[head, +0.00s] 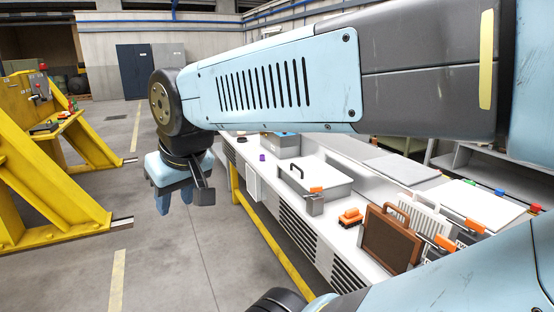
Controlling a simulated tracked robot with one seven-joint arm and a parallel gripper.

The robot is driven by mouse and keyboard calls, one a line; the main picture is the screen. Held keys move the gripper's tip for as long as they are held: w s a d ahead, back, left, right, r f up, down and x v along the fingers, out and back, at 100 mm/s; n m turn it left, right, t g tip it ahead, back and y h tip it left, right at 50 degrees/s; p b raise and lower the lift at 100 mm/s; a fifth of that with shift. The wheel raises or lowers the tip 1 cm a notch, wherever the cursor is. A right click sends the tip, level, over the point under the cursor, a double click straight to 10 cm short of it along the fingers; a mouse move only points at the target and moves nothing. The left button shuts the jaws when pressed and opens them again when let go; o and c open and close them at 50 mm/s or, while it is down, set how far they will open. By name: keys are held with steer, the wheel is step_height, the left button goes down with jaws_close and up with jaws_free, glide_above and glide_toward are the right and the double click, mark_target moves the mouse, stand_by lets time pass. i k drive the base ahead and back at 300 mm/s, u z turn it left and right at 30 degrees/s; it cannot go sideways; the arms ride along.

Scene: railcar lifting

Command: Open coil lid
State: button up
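My gripper (174,203) hangs from the wrist at the left, pointing down over the floor aisle. Its two light-blue fingers look apart, with nothing seen between them. The lid looks shut. I cannot tell for certain that this is the coil lid. My arm hides part of the bench behind it.
The white bench (258,190) carries a purple knob (262,157), an orange part (350,217), a brown framed panel (387,240) and white slotted panels (425,214). A yellow rail (283,258) runs along its front. A yellow steel frame (40,185) stands left. The floor between is clear.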

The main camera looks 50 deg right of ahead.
mark_target(309, 171)
steer(key=z, duration=0.5)
steer(key=i, duration=1.05)
steer(key=z, duration=0.85)
steer(key=k, duration=0.9)
steer(key=z, duration=0.15)
steer(key=i, duration=0.95)
steer(key=u, duration=0.1)
